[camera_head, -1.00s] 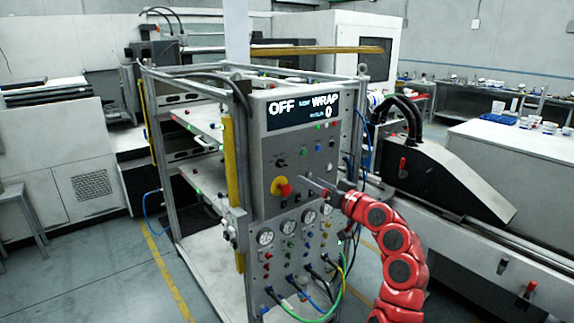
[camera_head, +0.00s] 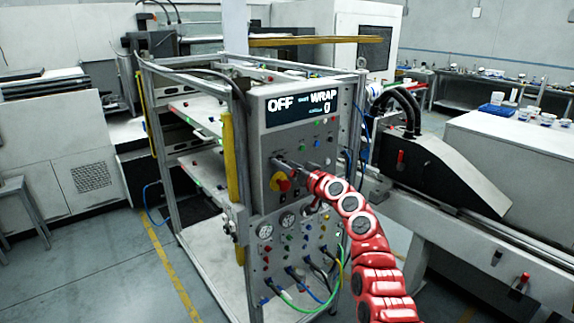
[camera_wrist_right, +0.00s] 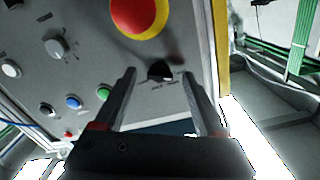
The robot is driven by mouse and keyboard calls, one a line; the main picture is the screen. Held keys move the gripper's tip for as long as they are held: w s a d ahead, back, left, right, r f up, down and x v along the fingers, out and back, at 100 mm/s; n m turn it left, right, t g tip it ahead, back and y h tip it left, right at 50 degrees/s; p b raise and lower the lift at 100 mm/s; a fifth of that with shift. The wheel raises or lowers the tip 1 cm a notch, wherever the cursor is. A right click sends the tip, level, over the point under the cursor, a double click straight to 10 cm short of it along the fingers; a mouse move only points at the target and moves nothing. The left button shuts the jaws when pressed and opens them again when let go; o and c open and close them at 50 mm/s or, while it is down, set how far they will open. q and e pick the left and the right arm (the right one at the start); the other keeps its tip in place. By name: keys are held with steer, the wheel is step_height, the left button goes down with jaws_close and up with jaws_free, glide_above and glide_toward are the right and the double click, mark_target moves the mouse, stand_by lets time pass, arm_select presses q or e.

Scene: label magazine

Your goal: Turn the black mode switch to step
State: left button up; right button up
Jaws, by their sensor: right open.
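The control panel (camera_head: 262,150) faces me at the front of the machine frame. The black mode switch (camera_wrist_right: 160,70) shows in the right wrist view as a small dark knob with tiny labels beside it. My right gripper (camera_wrist_right: 159,76) is open, with one finger on each side of the switch in that view; I cannot tell whether either touches it. In the head view my right gripper (camera_head: 289,166) is at the panel, just above the red and yellow emergency stop (camera_head: 284,184), and covers the switch. The display (camera_head: 302,107) reads OFF and WRAP. My left gripper is out of view.
The emergency stop (camera_wrist_right: 140,14) lies close to the fingers. Several coloured buttons (camera_wrist_right: 73,102) sit to the left in the wrist view. Gauges (camera_head: 288,220) and cables are below the panel. A black sloped housing (camera_head: 450,170) stands to the right.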

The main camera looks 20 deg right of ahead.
steer(key=shift+c, duration=0.3)
jaws_close()
steer(key=shift+m, duration=0.3)
steer(key=m, duration=0.3)
steer(key=m+p, duration=0.1)
steer(key=m, duration=0.3)
steer(key=shift+r+m, duration=0.2)
steer(key=shift+m, duration=0.1)
steer(key=m+p, duration=0.3)
steer(key=m, duration=0.2)
steer(key=shift+r, duration=0.15)
steer(key=shift+m+p, duration=1.2)
steer(key=shift+m, duration=1)
